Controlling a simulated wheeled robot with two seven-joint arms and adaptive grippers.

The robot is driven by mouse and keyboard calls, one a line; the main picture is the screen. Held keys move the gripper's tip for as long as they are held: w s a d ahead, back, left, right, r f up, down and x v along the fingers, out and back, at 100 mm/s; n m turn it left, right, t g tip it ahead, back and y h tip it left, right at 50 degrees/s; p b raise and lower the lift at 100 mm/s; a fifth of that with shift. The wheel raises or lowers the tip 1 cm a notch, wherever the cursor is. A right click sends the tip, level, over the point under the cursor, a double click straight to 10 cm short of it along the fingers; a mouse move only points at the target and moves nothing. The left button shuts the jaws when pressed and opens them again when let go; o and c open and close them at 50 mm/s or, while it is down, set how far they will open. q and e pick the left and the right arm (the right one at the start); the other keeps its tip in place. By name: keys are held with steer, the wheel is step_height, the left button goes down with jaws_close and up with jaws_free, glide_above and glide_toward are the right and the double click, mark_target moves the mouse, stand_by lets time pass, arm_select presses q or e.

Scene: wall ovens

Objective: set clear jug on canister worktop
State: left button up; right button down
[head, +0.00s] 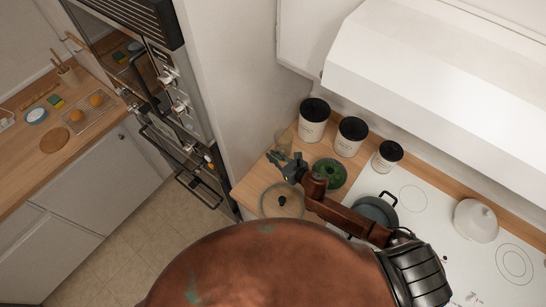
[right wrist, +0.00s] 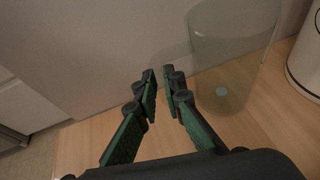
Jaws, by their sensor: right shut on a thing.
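The clear jug (head: 284,141) is at the left end of the canister worktop (head: 247,188), near the wall. In the right wrist view the jug (right wrist: 232,60) is upright and see-through, right of the fingertips. My right gripper (head: 283,161) is shut on the jug, on what looks like its faint handle side; in the right wrist view the fingers (right wrist: 160,75) have a narrow gap. The jug's base looks on or just over the wood; I cannot tell if it touches. My left gripper is not in view.
Black-lidded canisters (head: 351,136) stand along the wall, right of the jug. A green bowl (head: 329,172), a glass lid (head: 282,200) and a pot (head: 375,211) on the hob are close to my right arm. Wall ovens (head: 178,110) stand left. The worktop's left edge is close.

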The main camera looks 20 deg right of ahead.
steer(key=shift+f, duration=0.45)
steer(key=shift+f, duration=0.2)
steer(key=c, duration=2)
jaws_free()
steer(key=shift+c, duration=0.2)
steer(key=shift+r, duration=0.15)
steer(key=shift+s+d+r, duration=0.1)
steer(key=shift+r, duration=0.05)
steer(key=b+v, duration=0.1)
steer(key=v, duration=1)
steer(key=shift+s+r, duration=0.2)
steer(key=shift+s, duration=0.1)
